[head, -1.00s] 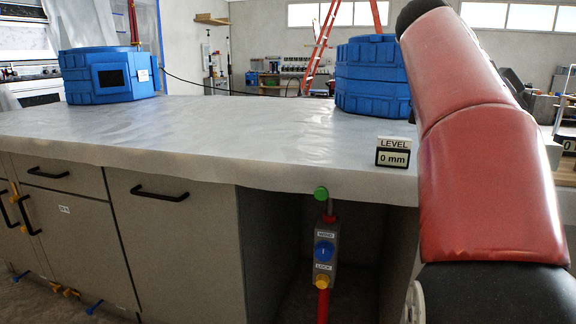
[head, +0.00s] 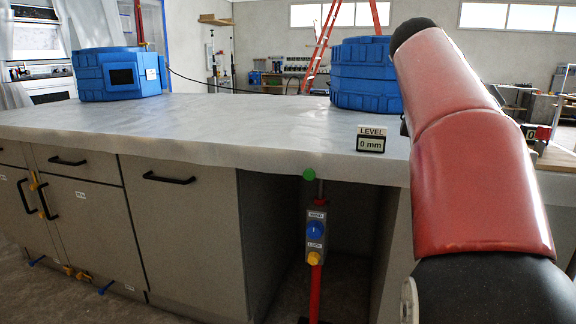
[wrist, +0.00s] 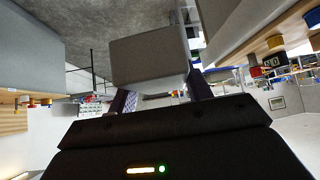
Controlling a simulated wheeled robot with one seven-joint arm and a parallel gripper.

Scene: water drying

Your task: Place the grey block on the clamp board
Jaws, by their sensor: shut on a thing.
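In the wrist view my gripper (wrist: 157,84) is shut on a grey block (wrist: 150,55), with one dark finger at each side of it. The block is held up in the air, clear of any surface. In the head view my red arm fills the right side, and the gripper and block are out of sight. A wooden surface with a small display (head: 530,132) shows partly behind my arm at the right edge. I cannot tell whether it is the clamp board.
A covered grey-white counter (head: 230,125) runs across the head view, bearing a LEVEL display (head: 371,140) reading 0 mm and two blue containers (head: 120,75) (head: 362,75). A red post with a control box (head: 316,230) stands in the opening under the counter. An orange ladder stands behind.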

